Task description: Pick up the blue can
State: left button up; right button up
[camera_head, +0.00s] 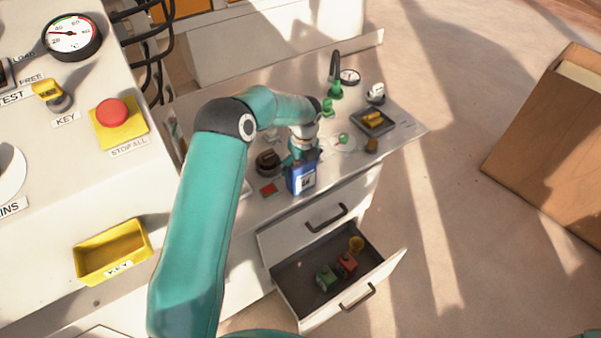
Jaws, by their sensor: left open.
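The blue can (301,182) stands near the front edge of the white worktop, with a white label on its front. My left arm reaches in from the lower left, and my left gripper (302,158) is right above the can, at its top. The gripper is open. Its fingers are small and partly hidden, so I cannot tell whether they touch the can. My right gripper is not seen.
On the worktop (405,130) stand a dark tray (373,124) with a yellow item, green pieces (335,92), a dark round item (268,160) and a red block (269,189). An open drawer (290,293) below holds coloured blocks. A control panel fills the left; a wooden box (545,150) stands right.

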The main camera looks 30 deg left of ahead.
pick_arm(q)
jog(key=c, duration=1.3)
jog(key=shift+r, duration=0.1)
jog(key=shift+c, duration=0.4)
jog(key=shift+w, duration=0.1)
